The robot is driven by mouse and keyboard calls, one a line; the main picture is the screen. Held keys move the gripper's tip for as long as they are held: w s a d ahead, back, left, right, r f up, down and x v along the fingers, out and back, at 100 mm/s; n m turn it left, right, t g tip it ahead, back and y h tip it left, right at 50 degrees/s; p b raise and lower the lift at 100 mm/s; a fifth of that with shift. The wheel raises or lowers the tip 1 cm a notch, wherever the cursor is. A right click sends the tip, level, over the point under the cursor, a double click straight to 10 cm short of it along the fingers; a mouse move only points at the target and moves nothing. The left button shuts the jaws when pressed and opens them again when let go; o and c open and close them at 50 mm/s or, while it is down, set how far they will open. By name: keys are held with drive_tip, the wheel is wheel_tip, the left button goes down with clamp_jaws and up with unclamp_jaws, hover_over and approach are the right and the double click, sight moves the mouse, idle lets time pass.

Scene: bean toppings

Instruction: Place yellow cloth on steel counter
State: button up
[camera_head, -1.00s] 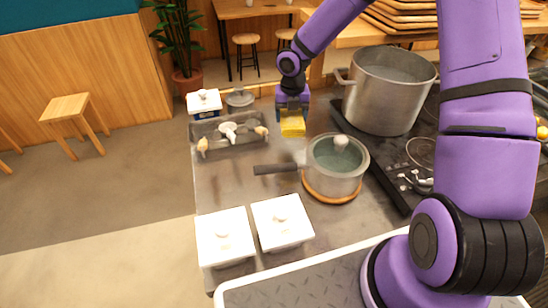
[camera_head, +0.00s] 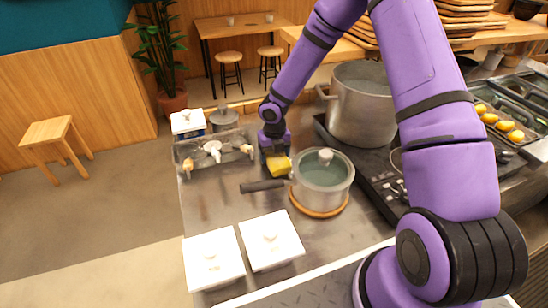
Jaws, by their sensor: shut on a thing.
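The yellow cloth (camera_head: 278,166) is a small folded yellow piece at the tip of my gripper (camera_head: 275,153). My gripper points down and is shut on the cloth, just behind the lidded saucepan. The steel counter (camera_head: 212,213) is the grey metal top below it, with bare metal to the left of the saucepan. I cannot tell whether the cloth touches the counter. The fingers are mostly hidden by the dark gripper body.
The lidded saucepan (camera_head: 322,182) stands close in front of my gripper, its handle pointing left. A large pot (camera_head: 361,112) stands on the stove to the right. A metal tray (camera_head: 200,158) lies to the left. Two white lidded boxes (camera_head: 213,262) (camera_head: 272,243) stand at the front.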

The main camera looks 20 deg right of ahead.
drive_tip(key=shift+f, duration=0.75)
drive_tip(key=o, duration=1)
drive_tip(key=shift+f, duration=0.1)
